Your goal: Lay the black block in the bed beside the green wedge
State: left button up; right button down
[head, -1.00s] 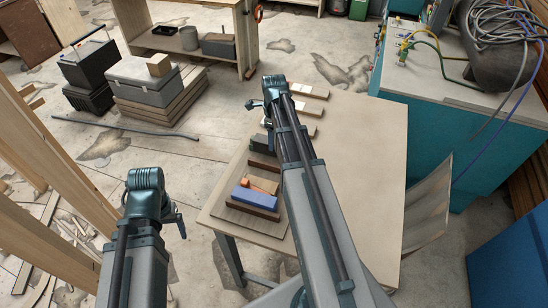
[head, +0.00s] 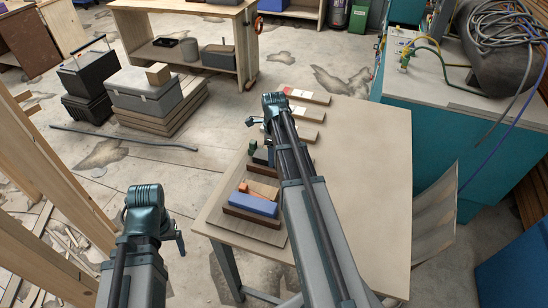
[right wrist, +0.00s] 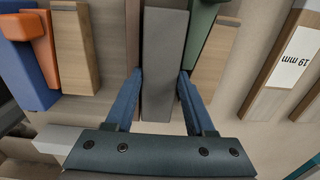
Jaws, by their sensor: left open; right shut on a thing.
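My right gripper (right wrist: 157,95) is shut on the black block (right wrist: 163,65), which looks dark grey in the right wrist view. In the head view the block (head: 262,156) shows as a dark patch left of my right arm. A dark brown strip (right wrist: 132,35) of the bed runs along the block's other side. I cannot tell whether the block touches the bed floor. My left gripper (head: 181,240) hangs open and empty, left of the table, its fingertips mostly hidden.
A blue block (head: 253,202), an orange piece (head: 243,187) and a wooden piece (head: 264,188) sit at the table's near left. Labelled wooden pieces (head: 306,95) lie farther back. The right part of the table (head: 360,170) is clear. A teal cabinet (head: 415,135) stands to the right.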

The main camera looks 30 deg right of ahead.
jog(key=shift+f, duration=0.25)
jog(key=shift+c, duration=1.3)
grip_release()
jog(key=shift+r, duration=0.1)
jog(key=shift+r, duration=0.15)
notch_tip(320, 180, up, 12)
jog(key=p, duration=1.2)
jog(key=shift+f, duration=0.2)
notch_tip(320, 180, down, 12)
jog(key=b, duration=1.2)
jog(key=shift+r, duration=0.2)
jog(key=shift+r, duration=0.15)
